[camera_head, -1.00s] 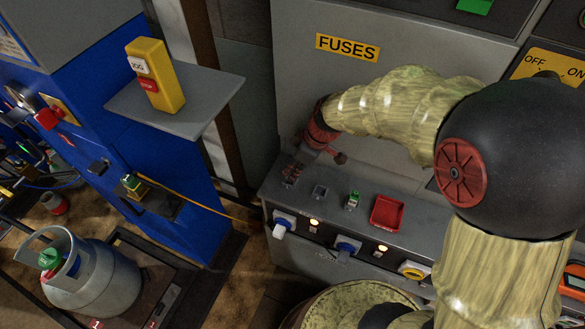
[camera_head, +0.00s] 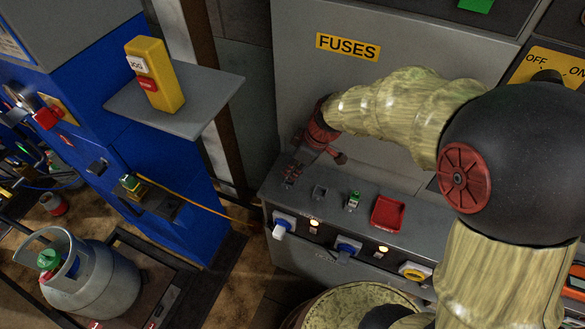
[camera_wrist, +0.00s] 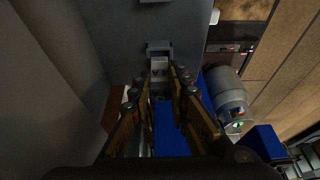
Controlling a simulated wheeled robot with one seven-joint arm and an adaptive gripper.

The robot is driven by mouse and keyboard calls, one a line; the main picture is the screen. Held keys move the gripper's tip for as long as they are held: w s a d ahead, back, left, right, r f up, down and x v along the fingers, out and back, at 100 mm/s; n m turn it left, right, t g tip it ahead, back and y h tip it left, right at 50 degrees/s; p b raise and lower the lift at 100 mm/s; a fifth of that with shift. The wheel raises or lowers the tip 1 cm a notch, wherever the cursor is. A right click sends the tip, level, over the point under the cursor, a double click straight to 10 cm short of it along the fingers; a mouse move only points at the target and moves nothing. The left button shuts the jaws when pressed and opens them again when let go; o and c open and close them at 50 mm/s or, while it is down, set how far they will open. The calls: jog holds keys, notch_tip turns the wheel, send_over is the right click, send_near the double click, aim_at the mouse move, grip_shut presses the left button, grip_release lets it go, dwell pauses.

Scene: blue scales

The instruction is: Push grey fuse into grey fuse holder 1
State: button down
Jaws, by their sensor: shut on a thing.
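My gripper (camera_head: 290,175) is at the left end of the grey console top, below the FUSES sign, pointing down at the leftmost fuse position. In the wrist view, my gripper (camera_wrist: 160,80) is shut on a small grey block, which looks like the grey fuse (camera_wrist: 160,68). A grey holder frame (camera_wrist: 158,46) shows right at the block's far end. I cannot tell how deep the fuse sits in it. A second, empty-looking grey holder (camera_head: 320,191) is just to the right.
A holder with a green fuse (camera_head: 353,201) and a red tray (camera_head: 388,213) stand further right on the console. Blue and yellow switches line its front. A grey shelf with a yellow control box (camera_head: 155,75) juts out at left. A gas cylinder (camera_head: 90,280) stands lower left.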

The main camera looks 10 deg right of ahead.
jog(key=shift+f+b, duration=1.15)
jog(key=shift+f, duration=0.15)
jog(key=c, duration=1.7)
grip_release()
jog(key=shift+o, duration=0.4)
jog(key=shift+r, duration=0.2)
jog(key=v, duration=1.1)
jog(key=shift+r, duration=0.35)
jog(key=shift+s, duration=0.1)
